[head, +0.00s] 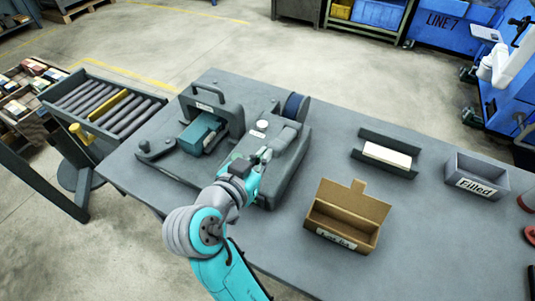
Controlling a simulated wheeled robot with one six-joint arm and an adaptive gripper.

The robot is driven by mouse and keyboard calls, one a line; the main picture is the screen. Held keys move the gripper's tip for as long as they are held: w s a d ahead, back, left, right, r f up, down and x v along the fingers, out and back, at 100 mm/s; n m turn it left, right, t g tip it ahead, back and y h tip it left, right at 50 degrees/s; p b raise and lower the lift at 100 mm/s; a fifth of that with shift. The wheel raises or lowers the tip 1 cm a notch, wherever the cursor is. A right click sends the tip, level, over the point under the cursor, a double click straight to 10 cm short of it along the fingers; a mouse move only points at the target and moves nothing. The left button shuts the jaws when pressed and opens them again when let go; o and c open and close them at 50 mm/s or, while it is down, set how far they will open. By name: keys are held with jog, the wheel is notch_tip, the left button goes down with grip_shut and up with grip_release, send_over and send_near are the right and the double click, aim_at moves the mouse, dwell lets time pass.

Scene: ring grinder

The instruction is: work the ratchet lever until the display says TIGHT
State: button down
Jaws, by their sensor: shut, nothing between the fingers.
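A grey ring grinder (168,168) stands on the left part of the table. It has a grey arched guard with a handle (208,97), a teal block (200,134) under it, and a dark blue wheel (295,107) at its far right. A short grey arm with a round knob (143,146) lies at its left front corner; I cannot tell whether this is the ratchet lever. My gripper (264,154) is shut and empty over the right part of the machine. My wrist hides part of the machine there. I cannot make out a display or its text.
To the right on the table (420,225) are an open cardboard box (347,212), a dark holder with a white block (387,154), and a grey bin labelled "Filled" (477,182). A roller conveyor (105,103) stands at the left. Bare tabletop lies between the boxes.

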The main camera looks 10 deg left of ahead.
jog(key=v, duration=0.6)
jog(key=shift+s+f, duration=0.1)
jog(key=shift+s, duration=0.05)
dwell(1.4)
